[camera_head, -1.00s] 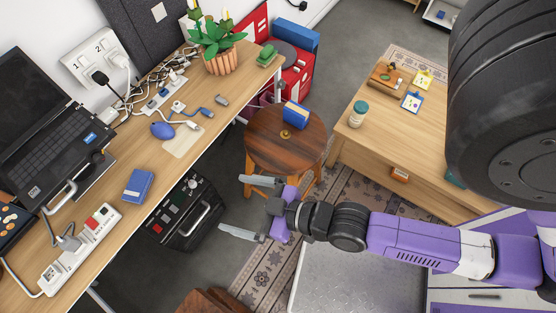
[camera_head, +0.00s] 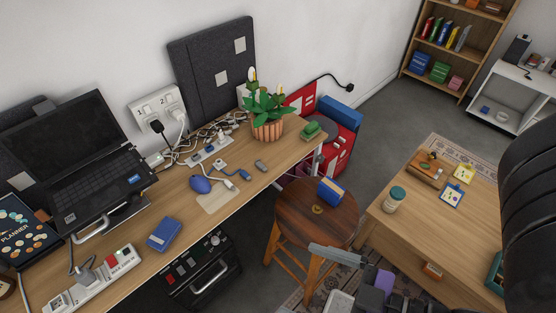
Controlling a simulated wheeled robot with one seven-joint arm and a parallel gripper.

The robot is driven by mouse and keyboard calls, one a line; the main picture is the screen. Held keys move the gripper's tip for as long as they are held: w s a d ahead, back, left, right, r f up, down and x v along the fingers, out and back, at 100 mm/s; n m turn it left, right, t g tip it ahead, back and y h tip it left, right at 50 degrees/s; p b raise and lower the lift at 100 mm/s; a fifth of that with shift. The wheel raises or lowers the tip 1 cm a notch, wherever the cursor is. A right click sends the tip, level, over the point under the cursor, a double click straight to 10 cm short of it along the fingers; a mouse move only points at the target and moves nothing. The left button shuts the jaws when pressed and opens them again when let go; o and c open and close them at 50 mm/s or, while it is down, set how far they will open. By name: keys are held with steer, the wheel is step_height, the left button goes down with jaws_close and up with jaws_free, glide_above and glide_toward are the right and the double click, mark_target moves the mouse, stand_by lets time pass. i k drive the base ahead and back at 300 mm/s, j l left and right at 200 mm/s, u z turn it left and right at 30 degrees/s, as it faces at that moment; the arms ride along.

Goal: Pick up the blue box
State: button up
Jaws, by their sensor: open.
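A blue box with a yellowish band (camera_head: 330,190) stands on a round wooden stool (camera_head: 290,215). A flat blue box-like item (camera_head: 164,234) lies on the desk at the left, by the power strip. A larger blue box (camera_head: 341,111) sits on a red cabinet past the desk's far end. I cannot tell which one the task means. My gripper (camera_head: 322,272) is at the bottom edge, in front of the stool, open and empty. One grey finger shows clearly; the other is only partly in view. It touches none of these boxes.
A wooden table (camera_head: 440,235) with a jar stands at the right. A black toolbox-like case (camera_head: 200,270) is under the desk. Grey floor is clear beyond the stool.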

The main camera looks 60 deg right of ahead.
mark_target(332, 192)
steer(key=j+z, duration=0.4)
steer(key=j, duration=0.15)
steer(key=i+j+z, duration=0.15)
steer(key=j+z, duration=0.2)
steer(key=i+j, duration=0.05)
